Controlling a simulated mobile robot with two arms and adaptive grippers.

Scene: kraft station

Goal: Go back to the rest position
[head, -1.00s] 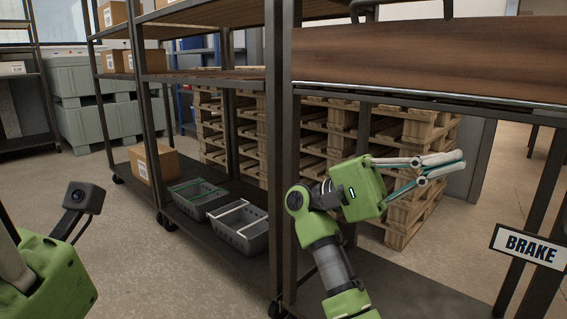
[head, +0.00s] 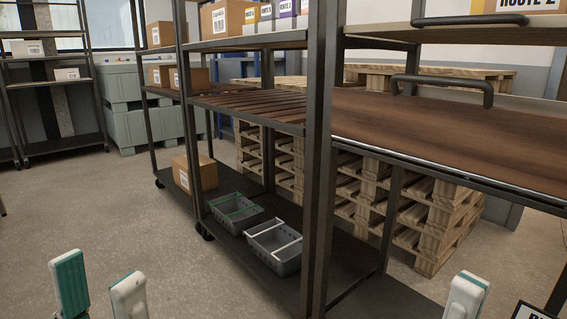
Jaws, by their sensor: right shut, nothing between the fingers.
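My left gripper (head: 99,288) shows at the bottom left of the head view. Only its two fingertips are in frame, one with a teal pad and one white, with a clear gap between them and nothing held. My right gripper (head: 467,296) shows at the bottom right. Only its white and teal fingertips are in frame, close together and empty. Both grippers point upward in the picture, low in front of the shelving. The rest of both arms is out of frame.
A dark metal rack (head: 319,150) stands ahead, with grey baskets (head: 274,262) and a cardboard box (head: 205,172) on its bottom shelf. A wooden worktop (head: 450,124) is at right, with pallets (head: 440,240) behind. Open floor (head: 110,215) lies to the left.

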